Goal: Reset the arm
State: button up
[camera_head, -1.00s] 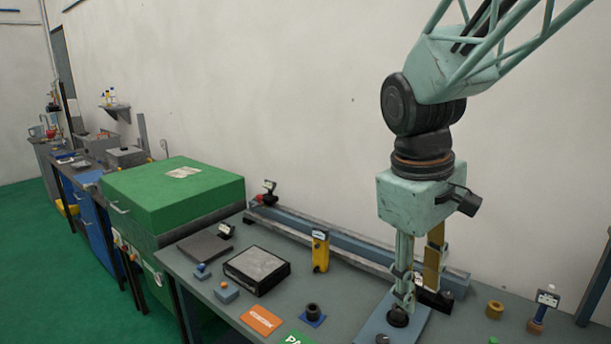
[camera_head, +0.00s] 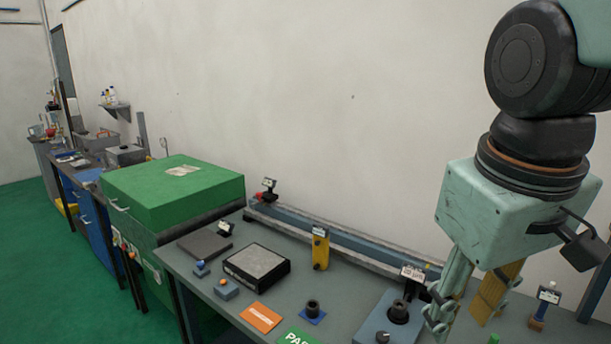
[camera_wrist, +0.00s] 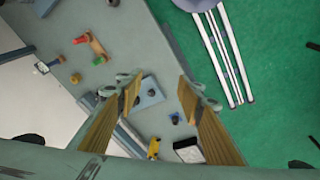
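My gripper (camera_wrist: 160,92) is open, its two yellow-padded fingers well apart with nothing held between them. In the head view my gripper hangs at the right, its fingertips cut off by the lower edge. The indexing chuck appears to be the blue-grey block with a dark round socket (camera_head: 398,312) on the bench, left of my gripper. In the wrist view this block (camera_wrist: 152,95) lies below, between the fingers and apart from them.
The bench (camera_head: 350,290) also carries a black-framed plate (camera_head: 257,268), a yellow block (camera_head: 320,250), an orange card (camera_head: 261,317) and a long rail (camera_head: 340,238) along the wall. A green-lidded cabinet (camera_head: 172,200) stands left. The air around my gripper looks clear.

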jog(key=s+m+t, duration=0.1)
jog(key=s+m, duration=0.1)
jog(key=s, duration=0.6)
jog(key=shift+s+a+m+t+y+b, duration=0.3)
jog(key=shift+s+m+y+b, duration=0.1)
jog(key=shift+b, duration=0.05)
jog(key=shift+w, duration=0.15)
jog(key=w+f+m+g+y+p, duration=0.15)
jog(key=w+m+g+p, duration=0.3)
jog(key=w, duration=1.85)
jog(key=w+d+f+m+g+y+p, duration=0.1)
jog(key=w+d+f+m+g+p, duration=0.2)
jog(key=w+f, duration=1.4)
jog(key=shift+d+f+m+y+p, duration=0.35)
jog(key=shift+d+f+m+p, duration=0.25)
jog(key=shift+f, duration=0.9)
